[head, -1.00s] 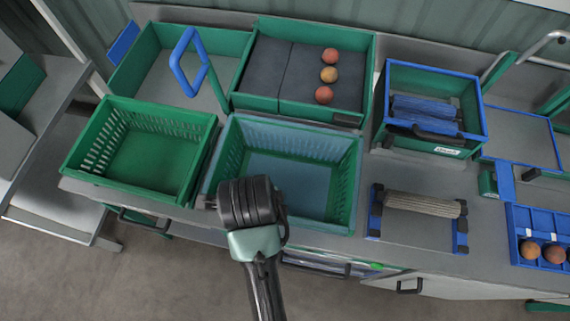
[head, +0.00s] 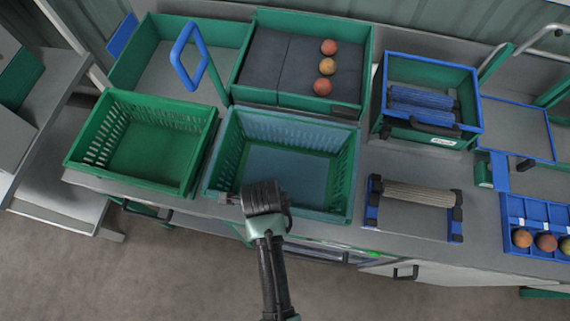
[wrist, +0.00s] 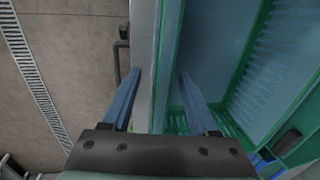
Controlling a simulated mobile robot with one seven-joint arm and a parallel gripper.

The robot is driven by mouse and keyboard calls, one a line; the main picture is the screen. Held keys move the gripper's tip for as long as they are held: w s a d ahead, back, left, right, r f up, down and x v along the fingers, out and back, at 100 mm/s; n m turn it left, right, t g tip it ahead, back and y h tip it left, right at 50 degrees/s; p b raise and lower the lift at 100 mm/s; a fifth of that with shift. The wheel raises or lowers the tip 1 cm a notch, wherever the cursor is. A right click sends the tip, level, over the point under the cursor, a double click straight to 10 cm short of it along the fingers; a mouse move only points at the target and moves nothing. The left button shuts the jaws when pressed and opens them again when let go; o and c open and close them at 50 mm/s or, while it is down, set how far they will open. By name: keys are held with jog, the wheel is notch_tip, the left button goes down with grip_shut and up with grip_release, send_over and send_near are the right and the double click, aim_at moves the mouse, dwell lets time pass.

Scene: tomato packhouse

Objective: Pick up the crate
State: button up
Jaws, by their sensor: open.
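Two open slatted crates stand side by side at the front of the bench: a green crate (head: 88,140) on the left and a green crate with a blue-grey inside (head: 354,180) in the middle. Both look empty. My gripper (head: 262,198) is at the front rim of the middle crate in the head view, where its fingers are hidden. In the wrist view my open gripper (wrist: 160,75) has its blue fingers apart, with the crate's front wall (wrist: 168,60) between their lines. Whether they touch it, I cannot tell.
Behind stand a green tray with a blue loop handle (head: 188,55) and a dark-lined tray (head: 240,75) with three tomatoes. Right are a blue-rimmed box (head: 430,62), a roller stand (head: 415,215) and a blue tray (head: 515,210) with tomatoes. Floor is open in front.

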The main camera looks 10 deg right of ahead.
jog(key=c, duration=0.9)
grip_shut()
jog(key=shift+w+r, duration=0.1)
jog(key=shift+w, duration=0.05)
dwell(0.4)
